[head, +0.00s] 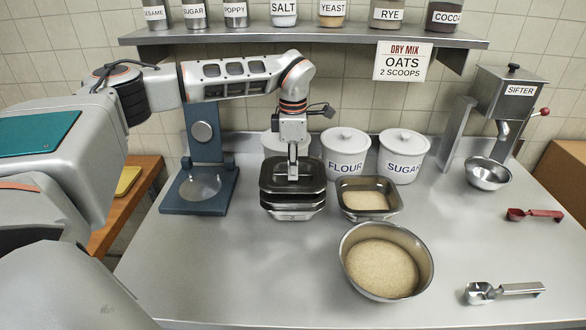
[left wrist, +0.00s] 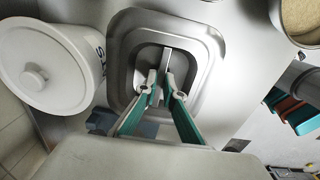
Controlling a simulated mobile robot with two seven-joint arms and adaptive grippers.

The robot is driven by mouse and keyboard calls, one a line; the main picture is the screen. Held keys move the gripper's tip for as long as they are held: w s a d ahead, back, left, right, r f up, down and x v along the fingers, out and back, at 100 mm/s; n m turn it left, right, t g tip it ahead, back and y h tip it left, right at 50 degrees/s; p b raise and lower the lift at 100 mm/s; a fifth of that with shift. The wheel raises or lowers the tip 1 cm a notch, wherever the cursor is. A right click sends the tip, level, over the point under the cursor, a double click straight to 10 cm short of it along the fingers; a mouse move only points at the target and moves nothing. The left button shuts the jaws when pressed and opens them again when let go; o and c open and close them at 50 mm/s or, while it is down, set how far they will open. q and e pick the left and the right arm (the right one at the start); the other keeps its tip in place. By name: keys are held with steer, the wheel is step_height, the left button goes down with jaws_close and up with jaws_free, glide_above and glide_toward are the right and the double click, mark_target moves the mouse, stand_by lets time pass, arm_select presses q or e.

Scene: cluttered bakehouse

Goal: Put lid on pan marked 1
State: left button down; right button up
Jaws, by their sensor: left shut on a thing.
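My left gripper (head: 292,176) reaches straight down and is shut on the upright handle of a dark, rounded-square metal lid (head: 273,182). In the left wrist view the fingers (left wrist: 160,92) close on the handle at the middle of the lid (left wrist: 208,60). Under the lid are stacked metal pieces (head: 294,212); I cannot tell whether the lid touches them or what each piece is. An open square metal pan (head: 392,212) with pale grain or flour in it stands just right of the stack. No number shows on any pan. My right gripper is not in view.
A round bowl (head: 425,267) of grain stands in front of the pan. Behind are white canisters (head: 347,165) (head: 403,163). A blue scale (head: 199,205) stands left. A steel bowl (head: 488,183) and scoops (head: 482,294) (head: 533,216) lie right. The front-left counter is clear.

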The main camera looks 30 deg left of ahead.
arm_select(q)
steer(key=shift+f, duration=1.65)
steer(key=c, duration=1.8)
jaws_free()
steer(key=shift+o, duration=0.2)
steer(key=shift+r, duration=0.1)
steer(key=shift+r, duration=3.95)
